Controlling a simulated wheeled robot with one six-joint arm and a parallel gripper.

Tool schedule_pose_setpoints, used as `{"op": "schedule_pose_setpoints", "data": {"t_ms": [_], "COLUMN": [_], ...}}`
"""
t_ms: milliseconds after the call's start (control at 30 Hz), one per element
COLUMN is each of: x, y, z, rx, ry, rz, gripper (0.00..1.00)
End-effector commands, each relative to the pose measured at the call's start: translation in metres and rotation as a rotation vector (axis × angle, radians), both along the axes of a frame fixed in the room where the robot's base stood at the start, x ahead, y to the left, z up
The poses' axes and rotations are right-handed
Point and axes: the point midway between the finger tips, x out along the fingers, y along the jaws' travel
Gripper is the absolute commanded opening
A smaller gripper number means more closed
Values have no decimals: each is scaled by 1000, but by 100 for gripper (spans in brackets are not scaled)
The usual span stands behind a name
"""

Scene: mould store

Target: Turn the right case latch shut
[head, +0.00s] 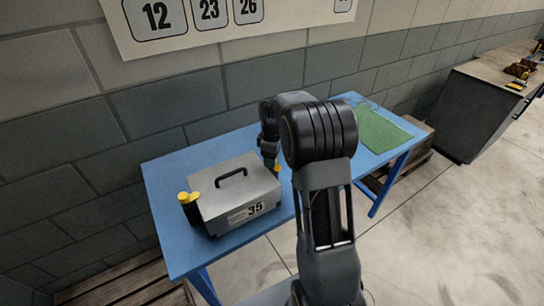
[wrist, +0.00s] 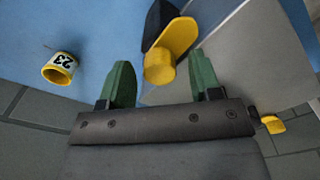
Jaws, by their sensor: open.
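The grey case (head: 236,188) with a black handle and the number 35 stands on the blue table; part of it shows at the right in the wrist view (wrist: 250,55). Its right latch, a yellow lever with a round knob on a black base, is mostly hidden by my arm in the head view (head: 277,168) but clear in the wrist view (wrist: 172,48). My gripper (wrist: 162,76) is open. Its green fingers stand either side of the knob in the picture, with gaps; the depth between them is unclear. The left latch (head: 188,197) is yellow and black.
A yellow ring-like piece marked 23 (wrist: 60,68) lies on the blue table (head: 172,180), apart from the fingers. A green mat (head: 380,132) lies at the table's right end. A brick wall (head: 190,95) runs behind. A dark cabinet (head: 480,105) stands farther right.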

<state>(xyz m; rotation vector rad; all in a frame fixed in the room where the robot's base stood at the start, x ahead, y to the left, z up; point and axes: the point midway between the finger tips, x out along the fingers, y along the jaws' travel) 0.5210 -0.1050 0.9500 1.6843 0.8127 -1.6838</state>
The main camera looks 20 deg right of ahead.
Motion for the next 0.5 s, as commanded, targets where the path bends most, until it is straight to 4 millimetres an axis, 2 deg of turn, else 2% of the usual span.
{"op": "schedule_pose_setpoints", "data": {"t_ms": [100, 500], "x": [0, 0], "y": [0, 0], "z": [0, 0], "rx": [0, 0], "ry": [0, 0], "rz": [0, 0], "gripper": [58, 20]}}
